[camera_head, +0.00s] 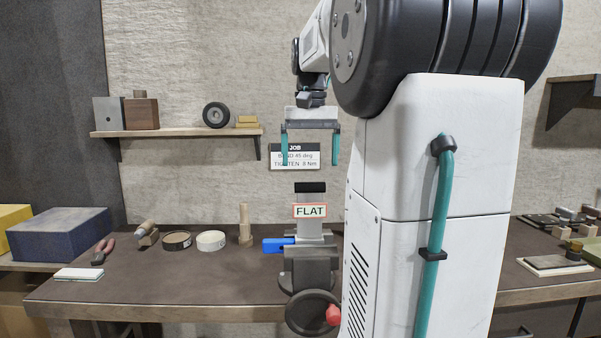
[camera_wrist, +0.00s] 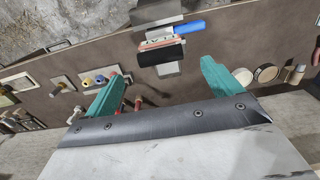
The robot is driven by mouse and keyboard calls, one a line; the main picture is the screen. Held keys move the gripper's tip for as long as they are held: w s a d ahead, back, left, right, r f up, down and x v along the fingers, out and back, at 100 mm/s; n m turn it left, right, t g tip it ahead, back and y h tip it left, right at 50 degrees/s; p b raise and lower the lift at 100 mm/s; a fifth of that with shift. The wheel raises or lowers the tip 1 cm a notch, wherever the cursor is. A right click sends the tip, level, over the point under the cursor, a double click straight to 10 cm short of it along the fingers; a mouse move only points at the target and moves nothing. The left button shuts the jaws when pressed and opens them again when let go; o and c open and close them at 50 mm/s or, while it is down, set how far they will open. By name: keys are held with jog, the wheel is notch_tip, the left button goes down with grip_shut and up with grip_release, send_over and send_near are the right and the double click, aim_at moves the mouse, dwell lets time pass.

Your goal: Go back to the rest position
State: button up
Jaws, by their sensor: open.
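My gripper (camera_head: 311,145) hangs in the air above the workbench in the head view, its two teal fingers pointing down and spread wide apart. It is open and nothing shows between the fingers. In the wrist view the two teal fingers of my gripper (camera_wrist: 163,88) are far apart, with the bench beyond them. Below it in the head view stands a grey vise (camera_head: 309,265) with a part labelled FLAT (camera_head: 310,211) upright at its top. The gripper is clear of both. My white arm hides part of the bench to the right of the vise.
The workbench (camera_head: 190,285) carries pliers (camera_head: 102,252), two round tins, a wooden peg (camera_head: 245,224) and a blue piece (camera_head: 278,245) by the vise. A wall shelf (camera_head: 180,132) is at the left. A JOB sign (camera_head: 295,157) hangs on the wall behind the gripper.

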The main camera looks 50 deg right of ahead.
jog(key=shift+r, duration=0.25)
jog(key=shift+a+f, duration=0.1)
jog(key=shift+a, duration=0.1)
jog(key=s+a+f+n, duration=0.1)
jog(key=a+f+n, duration=0.15)
jog(key=a, duration=0.55)
jog(key=s+a+f+n, duration=0.15)
jog(key=a+f, duration=0.25)
jog(key=a, duration=0.4)
jog(key=s+a+f+n+t, duration=0.1)
jog(key=s+a+f+n, duration=0.5)
jog(key=s+a+f, duration=0.4)
jog(key=a+f, duration=0.3)
jog(key=f, duration=0.1)
jog(key=shift+a, duration=0.4)
jog(key=shift+d, duration=0.1)
